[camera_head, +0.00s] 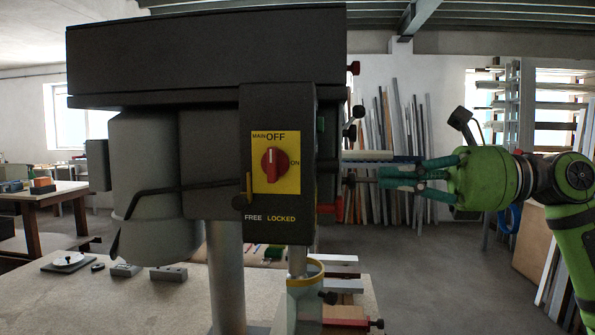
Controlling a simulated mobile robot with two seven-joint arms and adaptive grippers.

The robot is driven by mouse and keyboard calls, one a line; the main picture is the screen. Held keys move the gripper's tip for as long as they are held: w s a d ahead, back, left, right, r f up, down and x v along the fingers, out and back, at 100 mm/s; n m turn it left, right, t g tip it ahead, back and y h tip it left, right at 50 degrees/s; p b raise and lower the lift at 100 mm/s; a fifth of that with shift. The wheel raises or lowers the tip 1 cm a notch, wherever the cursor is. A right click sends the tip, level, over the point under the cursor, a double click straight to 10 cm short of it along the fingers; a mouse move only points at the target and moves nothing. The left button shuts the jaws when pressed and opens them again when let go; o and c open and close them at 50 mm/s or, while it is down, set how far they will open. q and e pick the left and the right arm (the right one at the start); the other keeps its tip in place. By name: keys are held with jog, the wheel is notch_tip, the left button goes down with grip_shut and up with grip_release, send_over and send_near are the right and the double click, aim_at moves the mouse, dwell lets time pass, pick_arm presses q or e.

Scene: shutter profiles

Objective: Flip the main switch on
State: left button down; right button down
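The main switch (270,164) is a red rotary knob on a yellow plate (290,182), on the dark front panel of a drill-press-like machine. OFF is printed above the knob and ON to its right. The knob's pale mark is at the top, towards OFF. My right gripper (379,178), green with teal fingers, comes in from the right and points left. Its fingers lie close together, seemingly shut, with nothing visible between them. It is to the right of the machine head and apart from the knob. My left gripper is not in view.
The machine head (205,55) fills the left and centre, over a pale table (150,300). A lever with FREE and LOCKED labels (243,200) sits below left of the switch. Handles stick out at the head's right side, near my gripper. Profiles (400,130) lean on the back wall.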

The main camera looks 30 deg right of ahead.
jog(key=p, duration=0.8)
send_near(276, 180)
jog(key=x, duration=0.2)
jog(key=r+x, duration=0.1)
jog(key=x, duration=0.2)
jog(key=shift+w+a+r, duration=0.1)
jog(key=shift+a, duration=0.2)
jog(key=shift+w+a+f+p, duration=0.25)
jog(key=shift+w+a+p, duration=0.05)
jog(key=shift+w+a, duration=0.25)
jog(key=shift+f, duration=0.1)
jog(key=shift+s+f+b, duration=0.1)
jog(key=shift+f+b, duration=0.05)
jog(key=shift+b, duration=0.5)
jog(key=shift+a+f+t+y+b, duration=0.1)
jog(key=shift+f+t+y+b, duration=0.15)
jog(key=shift+t+y+b, duration=0.85)
jog(key=shift+a+f+y+b, duration=0.1)
jog(key=shift+f+y+b, duration=0.2)
jog(key=shift+b, duration=1.65)
jog(key=shift+w+a+t+y+b, duration=0.25)
jog(key=shift+t+y+b, duration=0.55)
jog(key=shift+b, duration=0.65)
jog(key=shift+w+f+y, duration=0.1)
jog(key=shift+y, duration=0.2)
jog(key=shift+w+a+f+b, duration=0.1)
jog(key=shift+w+a+b, duration=0.1)
jog(key=shift+b, duration=0.35)
